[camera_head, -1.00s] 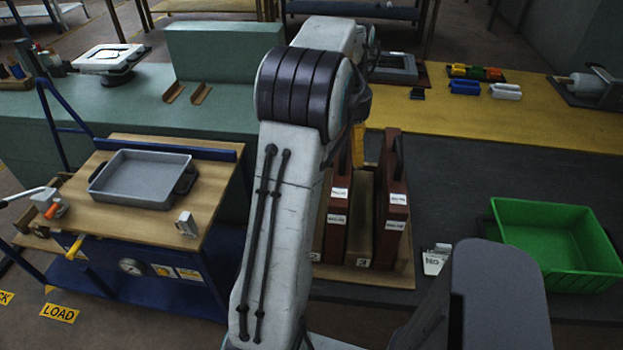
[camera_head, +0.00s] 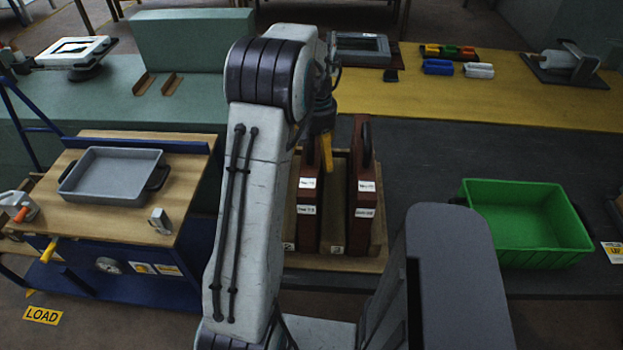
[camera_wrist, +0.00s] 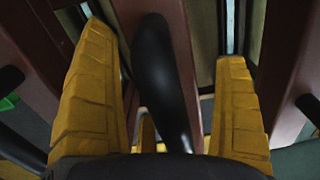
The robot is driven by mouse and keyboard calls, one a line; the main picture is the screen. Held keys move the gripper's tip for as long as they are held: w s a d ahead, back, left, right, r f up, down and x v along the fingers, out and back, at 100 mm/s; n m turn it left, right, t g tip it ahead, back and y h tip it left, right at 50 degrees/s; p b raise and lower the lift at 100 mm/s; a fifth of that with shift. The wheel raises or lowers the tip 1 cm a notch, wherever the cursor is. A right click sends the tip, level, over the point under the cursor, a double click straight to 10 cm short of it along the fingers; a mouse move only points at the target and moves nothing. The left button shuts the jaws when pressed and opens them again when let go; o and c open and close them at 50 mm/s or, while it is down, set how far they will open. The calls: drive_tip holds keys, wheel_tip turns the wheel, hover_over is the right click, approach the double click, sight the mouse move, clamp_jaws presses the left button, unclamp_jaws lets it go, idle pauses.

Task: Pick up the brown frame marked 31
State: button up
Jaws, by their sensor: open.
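Two brown frames stand upright in a wooden rack (camera_head: 290,262) in the head view, one on the left (camera_head: 308,225) and one on the right (camera_head: 362,225). Their white labels are too small to read, so I cannot tell which is marked 31. My gripper (camera_wrist: 164,44) is open, its yellow fingers on either side of a black handle (camera_wrist: 160,75) on a brown frame (camera_wrist: 160,12). I cannot tell whether the fingers touch it. In the head view, one yellow fingertip (camera_head: 327,152) shows near the left frame's top; my arm hides the rest.
Other brown frames stand close on the left (camera_wrist: 55,45) and right (camera_wrist: 287,75) in the wrist view. A green bin (camera_head: 525,252) is right of the rack. A grey tray (camera_head: 110,180) lies on a wooden-topped cart at left. The dark bench between rack and bin is partly clear.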

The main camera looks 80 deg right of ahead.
drive_tip(key=shift+f, duration=0.45)
drive_tip(key=c, duration=1.4)
drive_tip(key=shift+o, duration=0.2)
drive_tip(key=shift+d+r, duration=0.1)
